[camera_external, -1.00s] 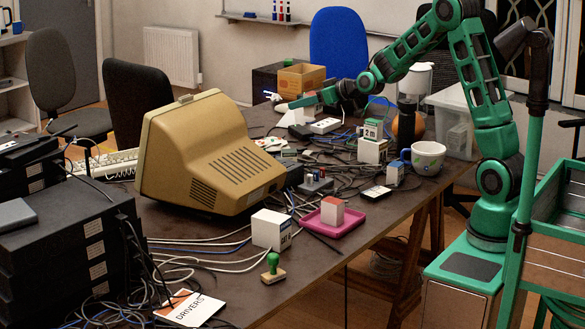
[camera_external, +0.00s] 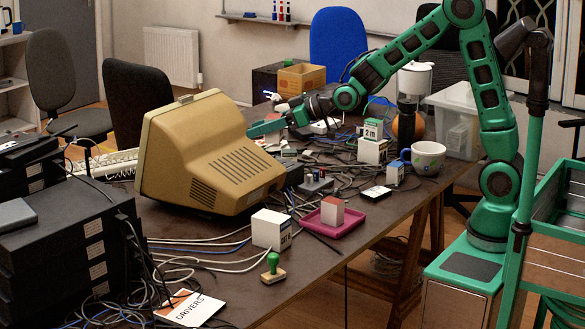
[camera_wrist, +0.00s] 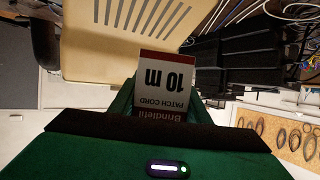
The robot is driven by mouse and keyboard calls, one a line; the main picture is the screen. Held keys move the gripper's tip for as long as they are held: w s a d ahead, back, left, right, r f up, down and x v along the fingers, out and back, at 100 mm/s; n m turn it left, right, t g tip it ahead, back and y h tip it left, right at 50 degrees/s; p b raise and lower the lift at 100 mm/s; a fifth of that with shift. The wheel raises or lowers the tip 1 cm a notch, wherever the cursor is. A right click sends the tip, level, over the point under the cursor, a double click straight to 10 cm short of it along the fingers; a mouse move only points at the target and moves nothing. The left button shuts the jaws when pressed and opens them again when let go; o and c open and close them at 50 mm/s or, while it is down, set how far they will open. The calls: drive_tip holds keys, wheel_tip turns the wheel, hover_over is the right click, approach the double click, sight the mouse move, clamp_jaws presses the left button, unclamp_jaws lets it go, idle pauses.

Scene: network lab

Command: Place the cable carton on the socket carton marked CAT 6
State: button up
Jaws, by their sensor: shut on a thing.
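My gripper (camera_wrist: 158,108) is shut on the cable carton (camera_wrist: 165,75), a white box with a red band, whose "10 m PATCH CORD" print appears upside down in the wrist view. In the external view my gripper (camera_external: 265,128) is above the far part of the table, just right of the beige monitor; I cannot make out the carton there. White cartons stand on the table: one in front of the monitor (camera_external: 271,230), one under a green-topped block (camera_external: 371,151), and a small one by the mug (camera_external: 395,175). I cannot read CAT 6 on any of them.
The beige monitor (camera_external: 205,155) stands close to my gripper. Tangled cables (camera_external: 330,160) cover the table's middle. A pink tray (camera_external: 333,224) holds a red-topped white block (camera_external: 332,211). A mug (camera_external: 427,158) and a green-handled stamp (camera_external: 272,267) stand near the front edge.

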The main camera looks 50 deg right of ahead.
drive_tip(key=s+a+n+g+y, duration=0.2)
drive_tip(key=s+a+n+y, duration=0.2)
drive_tip(key=s+a, duration=1.45)
hover_over(257, 217)
drive_tip(key=shift+g+h, duration=0.3)
wheel_tip(257, 217, down, 12)
drive_tip(key=shift+r, duration=0.1)
drive_tip(key=shift+w+f, duration=0.1)
drive_tip(key=shift+f, duration=1.95)
drive_tip(key=o, duration=1.1)
drive_tip(key=shift+f, duration=0.1)
